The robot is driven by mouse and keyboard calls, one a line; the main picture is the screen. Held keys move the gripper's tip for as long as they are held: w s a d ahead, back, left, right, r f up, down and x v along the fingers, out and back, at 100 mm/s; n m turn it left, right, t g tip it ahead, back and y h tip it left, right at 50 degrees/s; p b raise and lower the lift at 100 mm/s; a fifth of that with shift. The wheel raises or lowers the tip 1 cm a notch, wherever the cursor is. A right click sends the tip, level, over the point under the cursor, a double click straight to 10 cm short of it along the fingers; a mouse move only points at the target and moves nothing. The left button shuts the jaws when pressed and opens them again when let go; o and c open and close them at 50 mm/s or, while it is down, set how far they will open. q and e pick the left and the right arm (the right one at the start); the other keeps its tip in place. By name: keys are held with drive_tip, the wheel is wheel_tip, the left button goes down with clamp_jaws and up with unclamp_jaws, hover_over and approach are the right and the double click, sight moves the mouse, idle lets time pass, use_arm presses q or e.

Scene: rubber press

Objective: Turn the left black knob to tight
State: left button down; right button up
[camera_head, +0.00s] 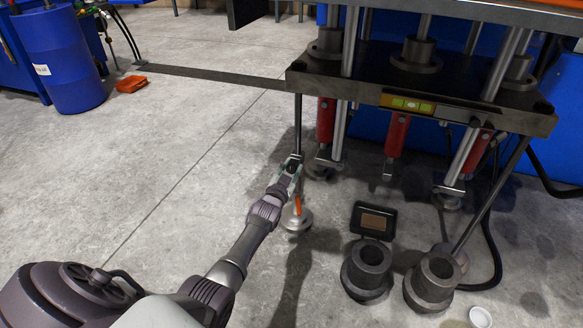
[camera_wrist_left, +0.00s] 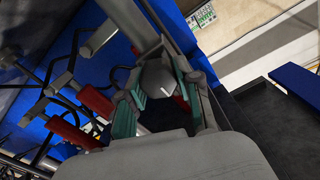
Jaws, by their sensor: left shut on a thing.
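My left gripper (camera_head: 291,168) reaches up to the lower left of the press, at the foot of a dark rod. Its green-padded fingers (camera_wrist_left: 160,95) are shut on a dark knob (camera_wrist_left: 158,78), which has a small white line on its face. In the head view the knob is mostly hidden between the fingers. My right gripper is not in either view.
The press plate (camera_head: 345,92) overhangs the gripper, with red cylinders (camera_head: 326,121) close to its right. Dark metal collars (camera_head: 367,270) and a small black tray (camera_head: 358,208) lie lower right. A blue barrel (camera_head: 62,60) stands far left.

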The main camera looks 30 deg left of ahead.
use_arm(q)
drive_tip(key=shift+m, duration=0.3)
idle(0.4)
drive_tip(key=c, duration=0.8)
unclamp_jaws()
drive_tip(key=shift+o, duration=0.2)
drive_tip(key=shift+s, duration=0.1)
drive_tip(key=v, duration=1.2)
drive_tip(key=shift+f, duration=0.1)
